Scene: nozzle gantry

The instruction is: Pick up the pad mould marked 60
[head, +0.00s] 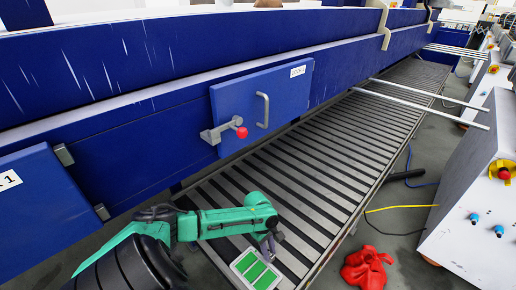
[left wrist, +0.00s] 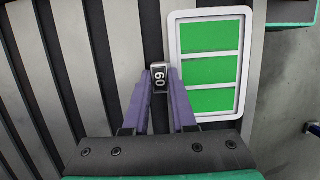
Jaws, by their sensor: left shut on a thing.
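I cannot tell whether the mould touches the slats below. My right gripper is not in view.
A pale-rimmed tray (left wrist: 174,50) with three green sections lies right of the fingers. The slatted conveyor (head: 330,160) runs away under the blue gantry (head: 150,120). A red knob (head: 242,132) juts from its door. A red cloth-like heap (head: 366,268) and cables lie on the floor.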

